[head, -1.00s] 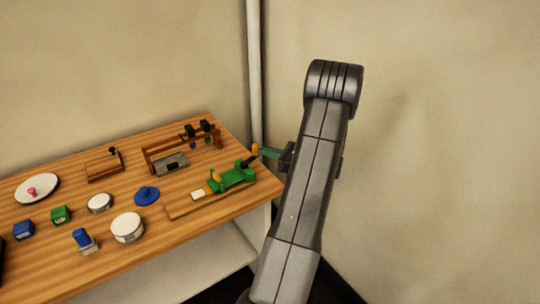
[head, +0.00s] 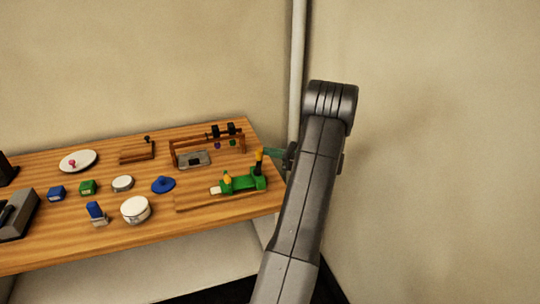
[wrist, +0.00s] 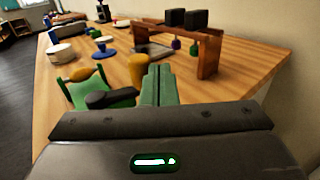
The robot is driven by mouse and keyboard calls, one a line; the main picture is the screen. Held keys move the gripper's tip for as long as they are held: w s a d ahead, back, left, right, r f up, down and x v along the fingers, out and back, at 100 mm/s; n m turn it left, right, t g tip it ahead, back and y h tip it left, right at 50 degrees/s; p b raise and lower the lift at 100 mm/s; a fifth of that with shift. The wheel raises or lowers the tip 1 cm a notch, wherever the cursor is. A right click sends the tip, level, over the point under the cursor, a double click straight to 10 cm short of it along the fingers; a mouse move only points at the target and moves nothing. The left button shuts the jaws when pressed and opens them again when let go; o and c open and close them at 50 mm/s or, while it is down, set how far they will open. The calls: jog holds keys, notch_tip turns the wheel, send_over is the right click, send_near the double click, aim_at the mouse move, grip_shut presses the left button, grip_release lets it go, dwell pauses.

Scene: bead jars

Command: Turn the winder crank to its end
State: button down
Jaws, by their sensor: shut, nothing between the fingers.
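The green winder (head: 243,181) lies on a wooden strip at the right end of the table. Its crank has a dark arm and an orange knob (head: 259,155) standing up at the winder's right end. In the wrist view the green winder body (wrist: 86,93) is at left, with the dark crank arm (wrist: 111,98) and orange knob (wrist: 138,68) in front. My gripper (head: 271,153) is shut and empty, just right of the knob. In the wrist view its green fingers (wrist: 158,84) are together beside the knob; I cannot tell whether they touch it.
A wooden frame (wrist: 207,54) with black blocks stands behind the winder, close to my fingers' far side. A blue disc (head: 163,185), a white round jar (head: 136,210) and a white plate (head: 78,161) lie further left. Walls rise behind and at right.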

jog(key=shift+x, duration=0.8)
jog(key=shift+w, duration=0.15)
jog(key=shift+d, duration=0.1)
dwell(1.3)
